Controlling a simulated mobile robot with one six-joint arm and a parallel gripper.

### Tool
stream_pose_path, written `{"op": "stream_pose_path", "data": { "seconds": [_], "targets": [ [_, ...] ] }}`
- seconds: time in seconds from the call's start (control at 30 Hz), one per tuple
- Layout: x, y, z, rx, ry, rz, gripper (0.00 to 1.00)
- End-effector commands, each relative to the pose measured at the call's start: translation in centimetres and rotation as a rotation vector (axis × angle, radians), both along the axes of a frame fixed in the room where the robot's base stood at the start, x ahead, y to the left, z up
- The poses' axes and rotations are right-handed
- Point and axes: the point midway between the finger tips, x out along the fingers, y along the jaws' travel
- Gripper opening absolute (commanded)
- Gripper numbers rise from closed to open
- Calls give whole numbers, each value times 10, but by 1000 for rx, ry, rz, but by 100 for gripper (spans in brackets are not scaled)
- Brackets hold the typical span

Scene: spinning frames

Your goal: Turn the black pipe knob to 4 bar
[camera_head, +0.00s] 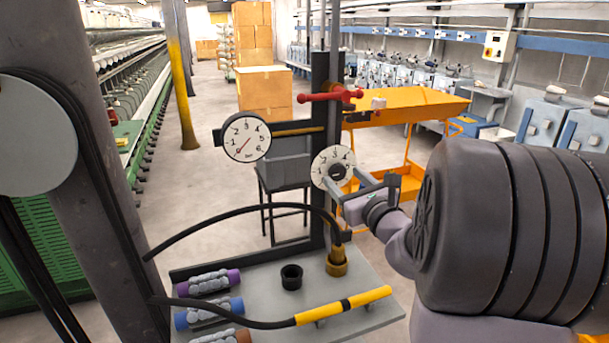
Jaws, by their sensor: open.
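The black pipe knob (337,172) sits at the centre of a white numbered dial (322,160) on the dark upright post. My gripper (338,178) is at the dial from the lower right, its jaws open with fingertips close around the knob. I cannot tell whether they touch it. The fingers and wrist cover the dial's lower right part. The knob's pointing direction is too small to read. A round white pressure gauge (246,137) hangs left of the post; its red needle points to the lower left, near the low end.
A red valve handle (329,97) is above the dial. A black hose (215,229) arcs below it. A grey bench (250,276) holds wrapped rolls (208,281), a black cup (291,277) and a yellow tool (343,306). An orange cart (421,104) stands behind.

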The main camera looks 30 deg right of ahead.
Motion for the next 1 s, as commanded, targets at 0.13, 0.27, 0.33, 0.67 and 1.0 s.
{"op": "stream_pose_path", "data": {
  "seconds": [0.13,0.27,0.33,0.67,1.0],
  "targets": [
    [16,-4,0,-1,0,1,60],
    [20,-5,0,-1,0,1,60],
    [20,-5,0,-1,0,0,60],
    [20,-5,1,-1,0,1,18],
    [20,-5,1,22,-4,1,0]
  ]
}}
